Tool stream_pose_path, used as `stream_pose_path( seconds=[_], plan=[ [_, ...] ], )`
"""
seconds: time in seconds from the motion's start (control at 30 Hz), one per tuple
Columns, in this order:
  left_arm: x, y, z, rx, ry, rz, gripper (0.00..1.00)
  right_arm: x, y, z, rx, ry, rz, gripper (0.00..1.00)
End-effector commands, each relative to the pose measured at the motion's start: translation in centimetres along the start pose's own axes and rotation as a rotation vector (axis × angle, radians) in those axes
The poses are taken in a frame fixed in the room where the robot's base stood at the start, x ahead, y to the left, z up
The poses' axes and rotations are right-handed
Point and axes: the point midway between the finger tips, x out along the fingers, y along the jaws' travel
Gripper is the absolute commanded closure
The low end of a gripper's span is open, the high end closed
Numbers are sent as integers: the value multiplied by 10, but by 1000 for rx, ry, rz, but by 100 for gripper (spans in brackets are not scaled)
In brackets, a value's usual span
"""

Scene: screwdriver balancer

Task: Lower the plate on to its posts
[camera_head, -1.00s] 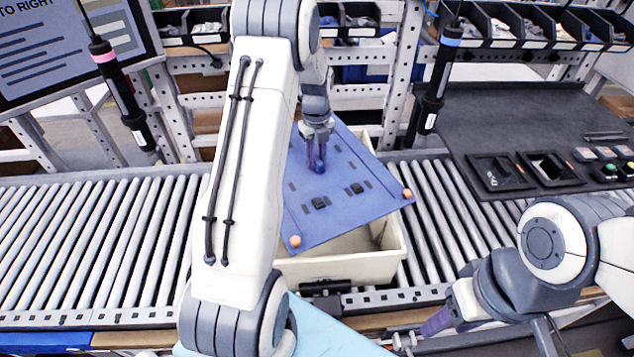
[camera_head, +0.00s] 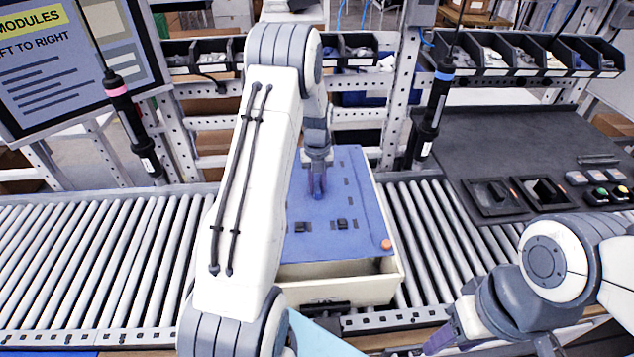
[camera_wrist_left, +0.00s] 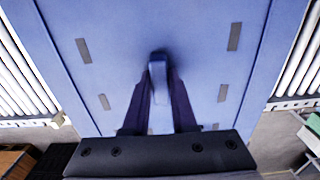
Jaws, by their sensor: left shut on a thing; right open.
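The blue plate (camera_head: 345,200) lies over the cream tote (camera_head: 340,290) on the roller conveyor, its edges roughly in line with the tote's walls. A strip of the tote's inside shows at the plate's near edge. An orange knob (camera_head: 386,244) sits at the plate's near right corner. My left gripper (camera_head: 317,190) is shut on an upright blue handle (camera_wrist_left: 158,68) near the plate's middle. The posts are hidden, and I cannot tell whether the plate touches them. My left arm covers the plate's left side. My right gripper (camera_head: 440,340) is open and empty at the near right.
Two hanging screwdrivers, one pink-ringed (camera_head: 128,120) and one blue-ringed (camera_head: 434,110), flank the tote. A dark bench mat (camera_head: 500,130) with small black trays is at the right. Parts bins (camera_head: 530,50) line the back. The conveyor (camera_head: 90,250) is clear at left.

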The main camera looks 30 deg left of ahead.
Motion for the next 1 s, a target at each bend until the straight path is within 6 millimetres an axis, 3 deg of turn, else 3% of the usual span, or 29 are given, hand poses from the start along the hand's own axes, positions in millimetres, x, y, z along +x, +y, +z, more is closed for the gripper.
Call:
stream_pose_path(
  seconds=[0.1,1.0],
  plan=[
    [18,0,0,-1,0,0,100,15,1,1,2,0,0,50],
    [120,0,1,-3,-1,0,100,88,6,5,2,0,0,50]
  ],
)
